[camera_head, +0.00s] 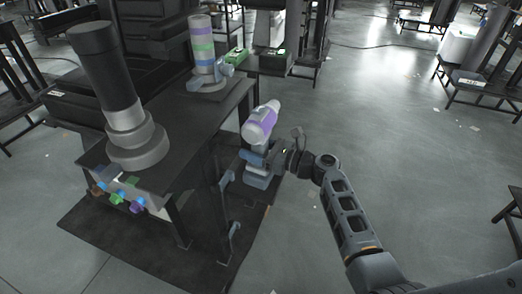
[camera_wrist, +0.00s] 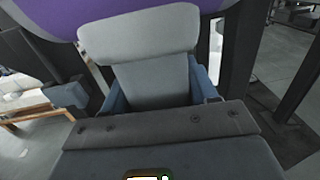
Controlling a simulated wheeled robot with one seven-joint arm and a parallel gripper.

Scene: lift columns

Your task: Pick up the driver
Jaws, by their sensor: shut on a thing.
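The driver (camera_head: 261,123) has a purple and white body, a grey handle and a blue-grey base. In the head view it is upright, beside the right edge of the dark workbench. My gripper (camera_head: 262,158) reaches in from the right and is shut on its handle, below the purple body. In the wrist view, the driver's grey handle (camera_wrist: 150,80) stands between blue finger parts, with its purple body across the top left. The fingertips are partly hidden by the handle. I cannot tell whether the driver's base touches anything beneath it.
The workbench (camera_head: 185,120) carries a dark cylinder on stepped grey discs (camera_head: 120,105) and a banded column (camera_head: 203,50). Coloured knobs (camera_head: 120,195) line its front. A dark mat (camera_head: 110,235) lies below. Open grey floor (camera_head: 400,130) is at the right.

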